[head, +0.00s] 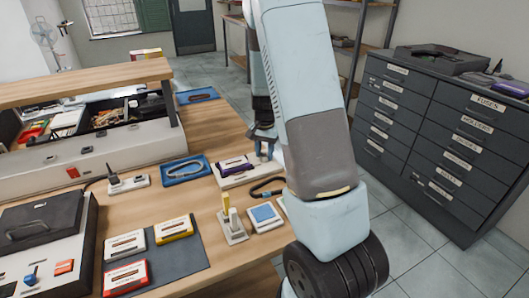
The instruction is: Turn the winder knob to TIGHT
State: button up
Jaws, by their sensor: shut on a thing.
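The winder (238,177) is a pale flat base on the wooden bench, with a purple cassette (233,165) on it. My gripper (264,155) points down at the right end of the winder, beyond my arm. Its jaws are shut on the winder knob, which is small and mostly hidden between the fingers. I cannot read a TIGHT mark or tell which way the knob points.
A dark looped strap (267,187) and a blue-topped pad (264,214) lie close in front. A stand with upright pegs (232,228), a blue tray (184,171) and cassettes on a dark mat (190,262) are nearby. A drawer cabinet (440,135) stands right.

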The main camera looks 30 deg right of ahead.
aim_at(264, 153)
jog(key=o, duration=1)
jog(key=shift+o, duration=0.2)
notch_tip(264, 153, up, 14)
jog(key=shift+f, duration=0.15)
jog(key=s+a+r+n+t, duration=0.3)
jog(key=s+a+r+n, duration=0.3)
jog(key=s+r, duration=0.65)
jog(key=s+a+r+n+t, duration=0.1)
jog(key=s+a, duration=0.1)
jog(key=s, duration=0.5)
jog(key=s+a+r+n+t, duration=0.1)
jog(key=s+a+r+n, duration=0.1)
jog(key=s, duration=0.5)
jog(key=shift+s+a+t, duration=0.2)
jog(key=shift+a+t, duration=0.1)
jog(key=shift+a, duration=0.2)
